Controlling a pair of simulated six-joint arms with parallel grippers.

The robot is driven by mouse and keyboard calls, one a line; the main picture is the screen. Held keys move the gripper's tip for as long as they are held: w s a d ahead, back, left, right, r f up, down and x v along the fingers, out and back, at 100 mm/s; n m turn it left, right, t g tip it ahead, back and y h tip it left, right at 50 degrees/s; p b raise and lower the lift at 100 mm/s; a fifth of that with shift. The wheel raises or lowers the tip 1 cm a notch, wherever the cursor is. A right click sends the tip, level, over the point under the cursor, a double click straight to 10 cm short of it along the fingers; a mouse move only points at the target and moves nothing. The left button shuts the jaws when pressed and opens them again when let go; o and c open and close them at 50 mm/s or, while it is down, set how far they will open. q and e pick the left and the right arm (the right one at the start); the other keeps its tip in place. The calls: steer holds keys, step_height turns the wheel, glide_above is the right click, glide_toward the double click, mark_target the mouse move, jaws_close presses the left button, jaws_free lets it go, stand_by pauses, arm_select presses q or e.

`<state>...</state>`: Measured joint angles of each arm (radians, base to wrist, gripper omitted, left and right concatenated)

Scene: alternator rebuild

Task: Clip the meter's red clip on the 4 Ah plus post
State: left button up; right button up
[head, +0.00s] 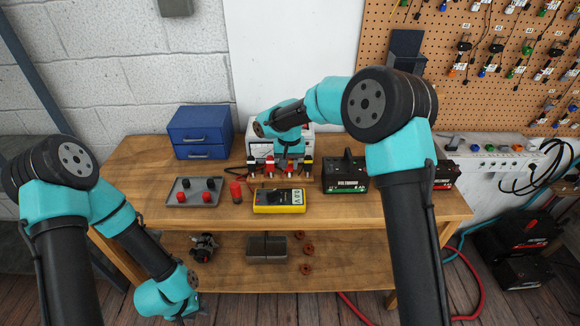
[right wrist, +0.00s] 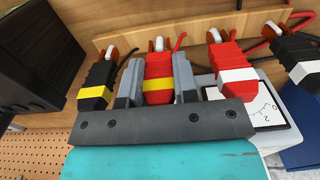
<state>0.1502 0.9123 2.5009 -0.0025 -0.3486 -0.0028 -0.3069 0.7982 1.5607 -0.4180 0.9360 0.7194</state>
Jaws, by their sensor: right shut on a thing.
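My right gripper (head: 289,168) is over the row of clips behind the yellow meter (head: 278,201). In the right wrist view my right gripper (right wrist: 158,65) is shut on a red clip with a yellow band (right wrist: 159,88), one finger on each side. The clip stands in the row at a wooden rail (right wrist: 200,35). A black clip with a yellow band (right wrist: 97,85) is beside it. A black battery with a green label (head: 345,173) stands right of the meter; I cannot read its rating or make out its posts. My left gripper (head: 182,318) is low at the bottom edge, its fingers unclear.
A red clip with a white band (right wrist: 232,70) and a black one with a white band (right wrist: 301,66) are close by. A grey tray (head: 173,198) with red and black caps, a red cylinder (head: 236,191) and a blue drawer box (head: 199,132) are left. Another battery (head: 446,174) is right.

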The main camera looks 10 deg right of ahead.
steer(key=shift+r, duration=2)
steer(key=s+d+r+n, duration=0.1)
steer(key=s+d+r, duration=0.9)
steer(key=s+r, duration=0.1)
steer(key=shift+d+r+n, duration=0.25)
steer(key=shift+n, duration=0.05)
steer(key=shift+s, duration=0.15)
